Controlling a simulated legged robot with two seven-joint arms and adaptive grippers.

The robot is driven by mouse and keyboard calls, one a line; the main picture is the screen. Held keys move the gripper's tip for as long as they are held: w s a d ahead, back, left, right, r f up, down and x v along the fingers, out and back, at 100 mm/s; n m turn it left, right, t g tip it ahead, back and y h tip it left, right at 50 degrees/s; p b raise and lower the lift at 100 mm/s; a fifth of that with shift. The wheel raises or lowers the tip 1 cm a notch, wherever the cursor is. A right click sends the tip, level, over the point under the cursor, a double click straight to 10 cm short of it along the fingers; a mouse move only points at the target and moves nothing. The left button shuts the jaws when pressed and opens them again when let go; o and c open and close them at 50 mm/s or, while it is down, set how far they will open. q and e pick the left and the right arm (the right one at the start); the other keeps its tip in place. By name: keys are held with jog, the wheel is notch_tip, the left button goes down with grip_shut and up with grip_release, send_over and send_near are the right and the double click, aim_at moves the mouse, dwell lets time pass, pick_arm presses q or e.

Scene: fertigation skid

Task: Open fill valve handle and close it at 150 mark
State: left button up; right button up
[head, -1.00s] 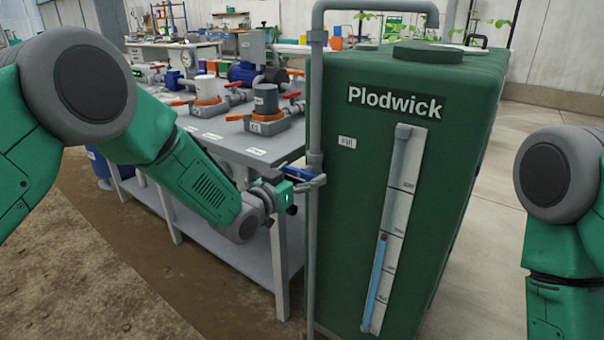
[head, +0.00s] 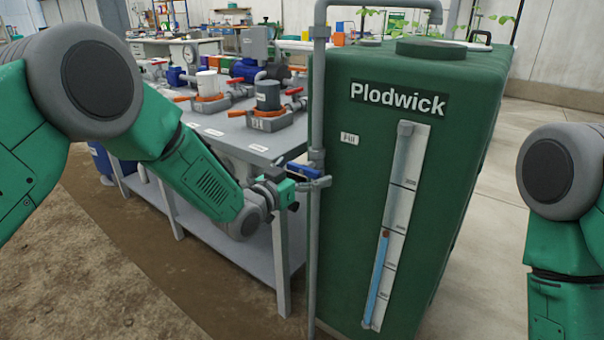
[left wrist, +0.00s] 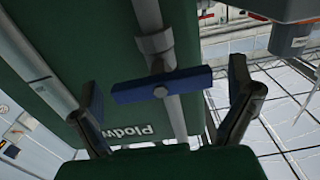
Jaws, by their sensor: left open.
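The blue fill valve handle (head: 306,172) sits on the grey vertical pipe (head: 317,110) beside the green Plodwick tank (head: 340,210). In the left wrist view the blue handle (left wrist: 160,85) lies crosswise to the pipe. My left gripper (head: 290,188) is at the handle; in the left wrist view its open fingers (left wrist: 165,102) are on either side of the handle, with gaps at both ends. The level gauge (head: 402,185) on the tank front shows a blue column topped by an orange float (head: 386,234); its numbers are too small to read. My right gripper is out of view.
A grey bench (head: 225,150) with pumps and red-handled valves stands left of the pipe, behind my left arm. A small Fill label (head: 349,139) is on the tank. Open concrete floor (head: 540,115) lies to the right.

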pick_arm(q)
jog(key=v, duration=1.2)
jog(key=shift+f, duration=0.1)
jog(key=s+a+f+n+g+y+p, duration=0.2)
jog(key=s+a+f+g+y, duration=0.15)
jog(key=s+f, duration=0.4)
jog(key=s+a+f+n+g+y+p, duration=0.1)
jog(key=s+a+f+g+y+p, duration=0.2)
jog(key=s+f, duration=0.4)
jog(key=s+a+f+n+g+y+p, duration=0.1)
jog(key=s+a+f+g, duration=0.1)
jog(key=s, duration=0.6)
jog(key=s+a+f+n+g+y+p, duration=0.1)
jog(key=s+a+f+g, duration=0.1)
jog(key=s+a, duration=0.3)
jog(key=s+a+f+n+g+y+p, duration=0.1)
jog(key=s+a+f+g, duration=0.1)
jog(key=s, duration=1)
jog(key=shift+s+a+g+p, duration=0.2)
jog(key=shift+a+g+p, duration=0.1)
jog(key=shift+a+g, duration=0.65)
jog(key=shift+w+d, duration=0.15)
